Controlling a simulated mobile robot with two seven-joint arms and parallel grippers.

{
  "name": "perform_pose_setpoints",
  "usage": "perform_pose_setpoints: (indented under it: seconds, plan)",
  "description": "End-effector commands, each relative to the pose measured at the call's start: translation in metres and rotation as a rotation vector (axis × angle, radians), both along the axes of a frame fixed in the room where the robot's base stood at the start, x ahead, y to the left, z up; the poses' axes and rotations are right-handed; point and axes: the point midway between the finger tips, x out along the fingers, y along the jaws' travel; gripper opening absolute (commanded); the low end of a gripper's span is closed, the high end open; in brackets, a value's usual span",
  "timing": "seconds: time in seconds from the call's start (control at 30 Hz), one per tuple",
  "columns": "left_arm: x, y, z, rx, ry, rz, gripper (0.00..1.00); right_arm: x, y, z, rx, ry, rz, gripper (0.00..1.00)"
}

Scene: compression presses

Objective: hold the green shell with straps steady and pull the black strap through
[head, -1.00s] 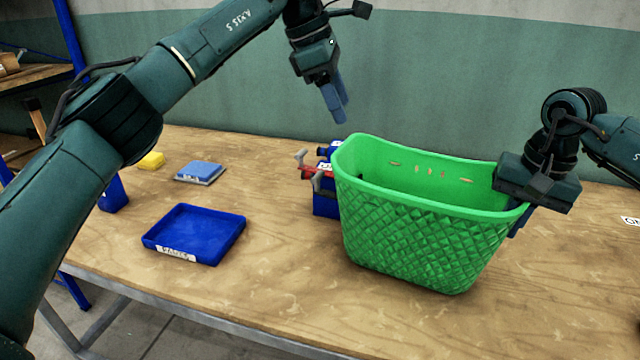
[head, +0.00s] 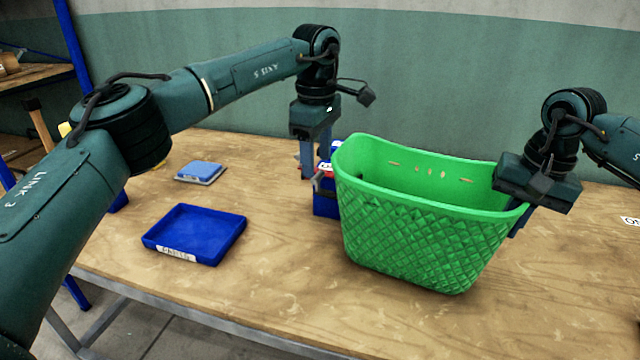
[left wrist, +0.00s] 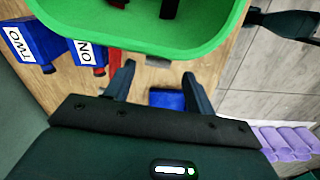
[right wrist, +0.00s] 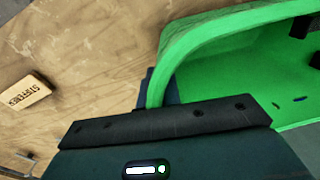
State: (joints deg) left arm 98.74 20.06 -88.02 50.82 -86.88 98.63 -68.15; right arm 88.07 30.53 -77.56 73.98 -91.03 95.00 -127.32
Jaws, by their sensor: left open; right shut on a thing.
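The green shell (head: 425,235), an open-topped basket with a diamond pattern and small slots in its back wall, stands upright on the table. My right gripper (head: 516,215) is shut on its right rim; the right wrist view shows the green wall (right wrist: 158,75) between the fingers. My left gripper (head: 316,165) is open and empty, pointing down just left of the shell. In the left wrist view its fingers (left wrist: 157,82) are spread beside the shell's rim (left wrist: 150,48). No black strap is clearly visible; dark pieces (left wrist: 168,8) inside the shell are too cut off to identify.
Blue blocks labelled ONE (left wrist: 88,55) and TWO (left wrist: 35,42) stand close to the shell's left end. A blue tray (head: 195,235) and a blue-topped pad (head: 200,172) lie farther left. The front middle is clear.

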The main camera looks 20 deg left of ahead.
Motion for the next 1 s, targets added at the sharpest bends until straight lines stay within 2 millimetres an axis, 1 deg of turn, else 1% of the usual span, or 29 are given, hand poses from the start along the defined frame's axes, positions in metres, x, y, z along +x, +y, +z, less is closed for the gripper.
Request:
perform_pose_setpoints:
  seconds: [0.03, 0.2, 0.3, 0.5, 0.77, 0.87, 1.0]
  plan:
    - [0.0, 0.0, -0.01, 0.001, 0.004, 0.0, 0.55, -0.002, 0.0, -0.01, -0.008, 0.014, 0.001, 0.0]
    - [0.0, 0.0, -0.032, 0.001, 0.003, 0.0, 0.55, -0.002, 0.0, -0.01, -0.008, 0.014, 0.001, 0.0]
    - [0.0, 0.0, -0.041, 0.001, 0.002, 0.0, 0.55, -0.002, 0.0, -0.01, -0.008, 0.014, 0.001, 0.0]
    - [0.001, 0.0, -0.05, 0.0, 0.0, 0.0, 0.55, -0.002, 0.0, -0.01, -0.008, 0.014, 0.001, 0.0]
    - [0.001, 0.0, -0.051, 0.0, 0.0, 0.0, 0.55, -0.002, 0.0, -0.01, -0.009, 0.015, 0.001, 0.0]
    - [0.001, 0.0, -0.051, 0.0, 0.0, 0.001, 0.48, -0.002, 0.0, -0.01, -0.009, 0.015, 0.001, 0.0]
    - [0.001, 0.0, -0.051, 0.0, 0.0, 0.001, 0.37, -0.002, 0.0, -0.01, -0.009, 0.015, 0.001, 0.0]
